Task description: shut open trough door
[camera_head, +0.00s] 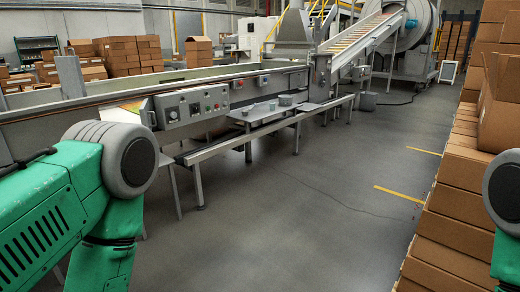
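The long grey metal trough (230,78) runs from the left edge toward the back right. A grey control box (192,106) with buttons and a red knob sits on its near side. A patch of orange and green (130,106) shows at the side of the trough, just behind my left arm. I cannot tell which part is the trough door or how far open it is. My green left arm comes in at the lower left and hides part of the trough. A bit of my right arm shows at the right edge. Neither gripper is in view.
A low metal bench (262,113) stands along the trough's near side. An inclined conveyor (365,35) rises at the trough's far end toward a large drum (418,22). Stacked cardboard boxes (462,190) line the right side. The grey floor (310,205) between is clear.

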